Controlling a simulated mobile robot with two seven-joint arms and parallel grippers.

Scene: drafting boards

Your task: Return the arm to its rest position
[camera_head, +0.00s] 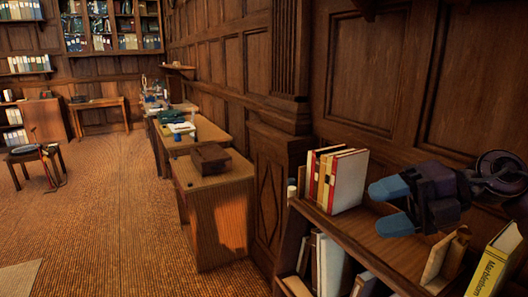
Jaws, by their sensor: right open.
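My right gripper (385,207) reaches in from the right edge, a dark body with two blue fingers pointing left. The fingers are apart and nothing shows between them. It is over the top of a wooden bookshelf (345,226), right of a group of upright books (346,182) with white, red and cream covers, and apart from them. Part of my right arm shows behind it at the right edge. My left gripper is not in view.
A yellow book (494,262) and a small wooden block-like item (446,256) stand below the gripper. Wood panelling rises close behind. Desks, one bearing a brown box (210,158), line the wall. The carpet (120,220) at left is open.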

